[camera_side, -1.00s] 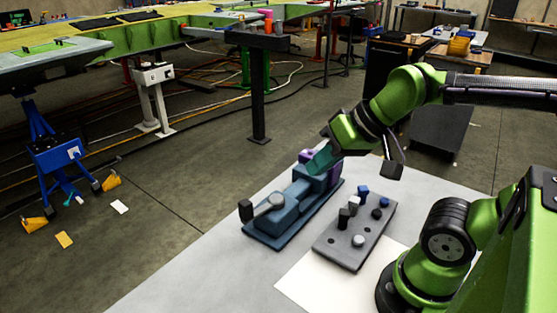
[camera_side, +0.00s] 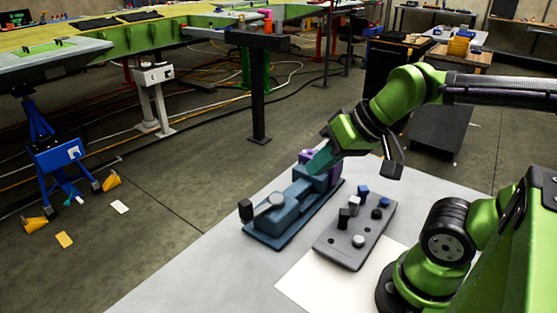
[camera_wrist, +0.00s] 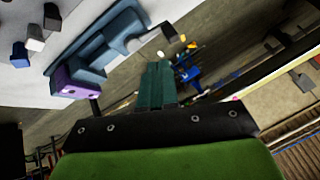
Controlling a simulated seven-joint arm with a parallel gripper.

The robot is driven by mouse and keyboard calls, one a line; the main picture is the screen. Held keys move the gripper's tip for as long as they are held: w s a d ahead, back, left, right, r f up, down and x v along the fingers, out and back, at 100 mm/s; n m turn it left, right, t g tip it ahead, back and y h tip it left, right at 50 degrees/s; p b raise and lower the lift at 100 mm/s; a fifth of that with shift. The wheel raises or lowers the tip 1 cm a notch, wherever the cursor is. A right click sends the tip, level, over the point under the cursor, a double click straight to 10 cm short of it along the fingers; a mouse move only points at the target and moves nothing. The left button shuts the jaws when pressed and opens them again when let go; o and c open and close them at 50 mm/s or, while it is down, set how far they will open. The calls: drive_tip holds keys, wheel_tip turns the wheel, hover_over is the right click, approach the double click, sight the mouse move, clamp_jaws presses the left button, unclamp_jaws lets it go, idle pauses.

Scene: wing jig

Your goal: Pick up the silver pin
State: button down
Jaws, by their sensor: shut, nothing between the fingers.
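My gripper (camera_side: 318,164) is shut and empty, its teal fingers angled down to the left over the purple end of the blue fixture (camera_side: 262,234). In the wrist view the shut gripper (camera_wrist: 158,66) points away from the fixture's side. The grey pin board (camera_side: 340,258) lies on the table in front of the fixture, holding several pins. A silver pin (camera_side: 354,203) stands upright near the board's middle, and another low silver round head (camera_side: 358,241) shows at its near end. In the wrist view a light-headed pin (camera_wrist: 35,31) shows at the left.
Dark pins and blue pins (camera_side: 363,190) stand close to the silver ones on the board. A white sheet (camera_side: 335,287) lies in front of it. The grey table (camera_side: 190,275) is clear at the left. A black knob (camera_side: 246,209) rises at the fixture's near left end.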

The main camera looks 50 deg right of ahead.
drive_tip(key=c, duration=1.1)
unclamp_jaws()
drive_tip(key=n+g+h, duration=0.2)
drive_tip(key=n+g, duration=0.3)
drive_tip(key=g, duration=0.2)
hover_over(355, 199)
wheel_tip(355, 199, down, 4)
drive_tip(key=shift+n, duration=0.3)
drive_tip(key=f, duration=1)
drive_tip(key=shift+s+a+f, duration=0.1)
drive_tip(key=shift+s+f, duration=0.15)
drive_tip(key=shift+w+f, duration=0.15)
drive_tip(key=shift+f, duration=1.4)
drive_tip(key=shift+w+f, duration=0.1)
drive_tip(key=shift+f, duration=1.45)
